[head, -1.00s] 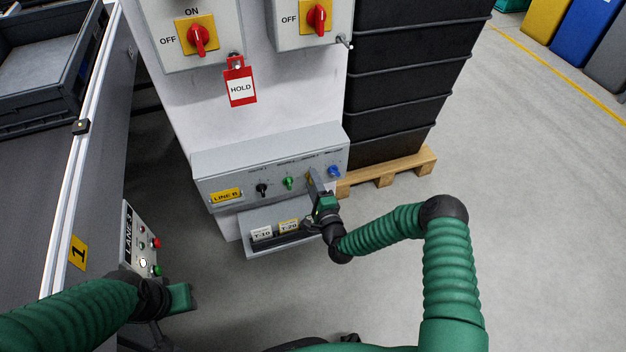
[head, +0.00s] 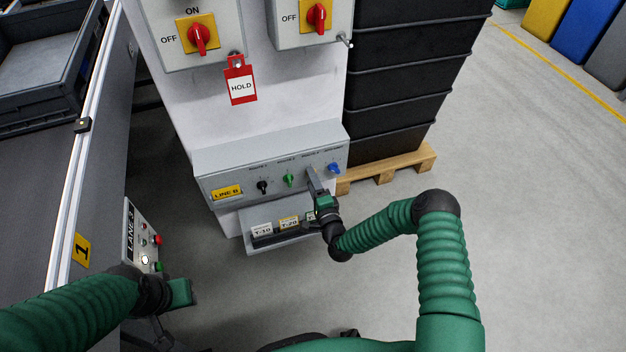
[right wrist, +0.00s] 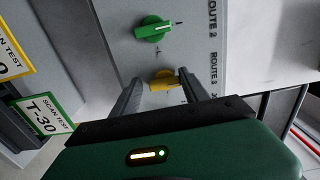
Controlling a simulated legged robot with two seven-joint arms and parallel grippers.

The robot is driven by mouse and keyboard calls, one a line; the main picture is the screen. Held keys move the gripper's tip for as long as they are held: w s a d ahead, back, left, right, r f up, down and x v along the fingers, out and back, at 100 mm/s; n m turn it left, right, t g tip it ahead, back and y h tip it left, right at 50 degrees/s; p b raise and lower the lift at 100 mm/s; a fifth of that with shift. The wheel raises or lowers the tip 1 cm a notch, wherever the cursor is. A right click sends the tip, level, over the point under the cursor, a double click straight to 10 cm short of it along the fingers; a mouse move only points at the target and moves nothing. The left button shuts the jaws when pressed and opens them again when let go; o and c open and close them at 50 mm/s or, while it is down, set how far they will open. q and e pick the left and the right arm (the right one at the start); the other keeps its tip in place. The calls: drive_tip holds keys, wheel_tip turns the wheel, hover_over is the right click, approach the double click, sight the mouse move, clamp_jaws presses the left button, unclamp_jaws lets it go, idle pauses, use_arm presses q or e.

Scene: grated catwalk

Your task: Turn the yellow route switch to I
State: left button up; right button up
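The yellow route switch (right wrist: 163,80) shows in the right wrist view beside the ROUTE 3 label, between the two fingers of my right gripper (right wrist: 163,88). The fingers are apart, one on each side of the knob. The right finger overlaps the knob's right end; I cannot tell whether it touches. In the head view my right gripper (head: 312,180) is at the LINE B panel (head: 225,172) and hides the yellow switch. Which mark the switch points to is not readable. My left gripper (head: 180,292) is at lower left, away from the panel; its fingers are not clear.
A green switch (head: 289,180) and a black switch (head: 262,187) are left of my right gripper, a blue one (head: 333,168) right of it. A tag tray (head: 280,238) sits below. Red switches (head: 199,38) and a HOLD tag (head: 241,88) are above.

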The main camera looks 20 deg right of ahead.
drive_tip(key=shift+o, duration=1.1)
drive_tip(key=shift+w+r, duration=0.1)
drive_tip(key=shift+r, duration=0.1)
drive_tip(key=s+p, duration=0.5)
drive_tip(key=s, duration=1.2)
drive_tip(key=shift+d, duration=0.35)
drive_tip(key=shift+w, duration=0.1)
